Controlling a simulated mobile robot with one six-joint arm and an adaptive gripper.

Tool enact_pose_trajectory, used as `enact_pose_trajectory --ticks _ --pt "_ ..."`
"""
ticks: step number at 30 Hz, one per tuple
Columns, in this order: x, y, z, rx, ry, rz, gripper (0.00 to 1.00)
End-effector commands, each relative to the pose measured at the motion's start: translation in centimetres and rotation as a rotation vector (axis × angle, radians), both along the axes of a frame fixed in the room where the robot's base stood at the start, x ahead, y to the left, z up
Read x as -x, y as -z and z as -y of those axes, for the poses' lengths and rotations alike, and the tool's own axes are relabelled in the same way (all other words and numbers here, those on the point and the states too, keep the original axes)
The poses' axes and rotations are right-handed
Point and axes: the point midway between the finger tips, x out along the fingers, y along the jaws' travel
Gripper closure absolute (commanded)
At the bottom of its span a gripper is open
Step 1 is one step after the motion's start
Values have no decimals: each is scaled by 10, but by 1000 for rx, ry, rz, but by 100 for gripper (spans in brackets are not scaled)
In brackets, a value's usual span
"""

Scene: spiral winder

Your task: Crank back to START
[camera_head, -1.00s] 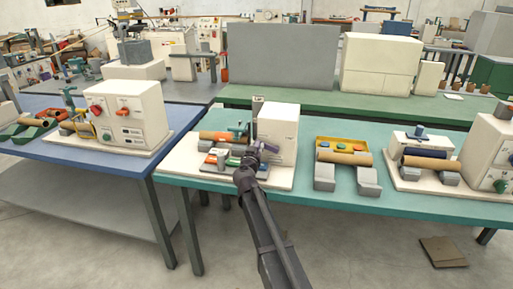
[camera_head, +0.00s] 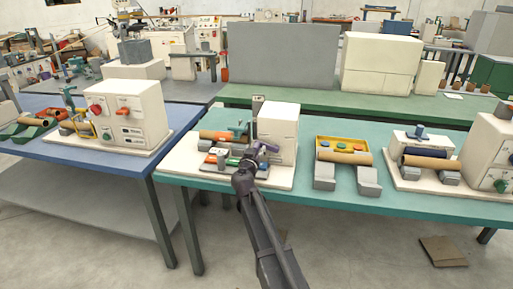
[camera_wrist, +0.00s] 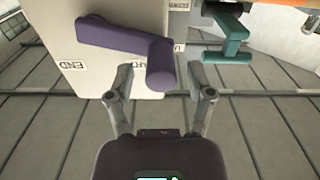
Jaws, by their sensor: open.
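The purple crank (camera_wrist: 120,42) fills the upper middle of the wrist view, with its rounded handle (camera_wrist: 162,65) at the right end of the arm. It sits before a white panel with an END label (camera_wrist: 72,65) at left and a START label (camera_wrist: 140,59) partly hidden behind the crank. My gripper (camera_wrist: 161,88) is open, its two fingers apart on either side of the handle's lower end. I cannot tell whether either finger touches it. In the head view my gripper (camera_head: 250,160) is at the front of the white winder housing (camera_head: 279,125), by the purple crank (camera_head: 266,147).
A teal clamp-like part (camera_wrist: 230,35) is close to the right of the crank. The winder stands on the teal table (camera_head: 215,182). A yellow tray (camera_head: 343,145) and another machine (camera_head: 488,150) stand to the right; a blue table (camera_head: 75,154) stands left.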

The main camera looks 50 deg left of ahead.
Motion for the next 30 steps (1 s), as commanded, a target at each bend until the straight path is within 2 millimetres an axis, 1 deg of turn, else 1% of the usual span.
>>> enact_pose_trajectory --ticks 1,12,18,24,30 --pt "7 0 7 0 0 0 31" --pt "52 0 44 0 0 0 31" --pt "70 0 58 0 -1 0 31" --pt "77 0 63 0 1 0 31" --pt "77 0 63 0 1 0 31"
